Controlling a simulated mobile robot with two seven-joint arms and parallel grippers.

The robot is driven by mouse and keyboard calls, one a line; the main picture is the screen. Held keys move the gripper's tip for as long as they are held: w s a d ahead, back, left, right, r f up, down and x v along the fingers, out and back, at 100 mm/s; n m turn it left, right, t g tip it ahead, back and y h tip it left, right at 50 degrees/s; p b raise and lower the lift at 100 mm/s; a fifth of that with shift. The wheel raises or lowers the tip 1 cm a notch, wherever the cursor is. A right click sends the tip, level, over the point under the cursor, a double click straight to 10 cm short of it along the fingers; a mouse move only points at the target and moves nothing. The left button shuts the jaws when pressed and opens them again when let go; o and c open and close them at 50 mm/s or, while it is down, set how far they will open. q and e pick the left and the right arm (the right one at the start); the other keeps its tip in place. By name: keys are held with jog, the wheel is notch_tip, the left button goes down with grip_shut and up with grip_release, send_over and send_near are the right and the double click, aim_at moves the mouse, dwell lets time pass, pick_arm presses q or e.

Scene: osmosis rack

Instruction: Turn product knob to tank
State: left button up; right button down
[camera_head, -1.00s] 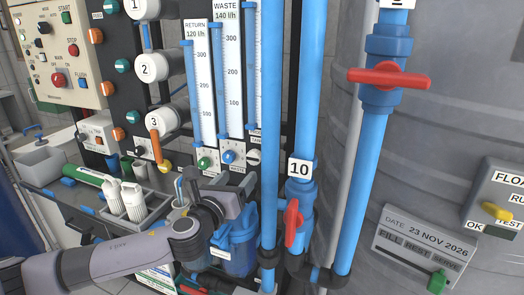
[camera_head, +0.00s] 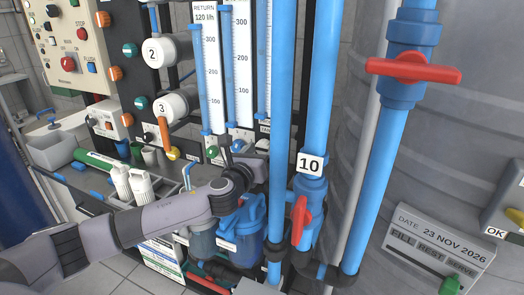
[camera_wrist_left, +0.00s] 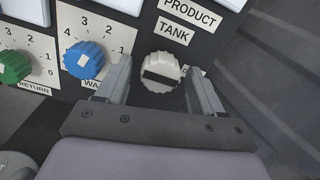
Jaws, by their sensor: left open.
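The product knob (camera_wrist_left: 162,72) is pale grey and ridged, with a dark band across its face, on the black panel in the left wrist view. The TANK label (camera_wrist_left: 174,30) is just above it under PRODUCT; another label at its lower right is mostly hidden by a finger. My left gripper (camera_wrist_left: 158,70) is open, one finger on each side of the knob, with gaps visible. I cannot tell how near the fingers are in depth. In the head view my left gripper (camera_head: 246,160) is at the knob row under the flow tubes. My right gripper is not in view.
A blue waste knob (camera_wrist_left: 86,60) and green return knob (camera_wrist_left: 14,66) are left of the gripper. In the head view, a thick blue pipe (camera_head: 282,90) stands close to the gripper's right.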

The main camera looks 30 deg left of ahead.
pick_arm(q)
jog(key=shift+w, duration=0.15)
jog(key=shift+c, duration=0.3)
jog(key=c, duration=1)
jog(key=shift+o, duration=0.3)
jog(key=shift+n, duration=0.4)
jog(key=n, duration=0.3)
jog(key=shift+d+n, duration=0.1)
jog(key=shift+n, duration=0.3)
jog(key=n, duration=0.4)
jog(key=shift+n, duration=0.3)
jog(key=n, duration=0.4)
jog(key=shift+r+p, duration=0.1)
jog(key=shift+p, duration=0.25)
jog(key=n, duration=0.4)
jog(key=shift+n, duration=0.4)
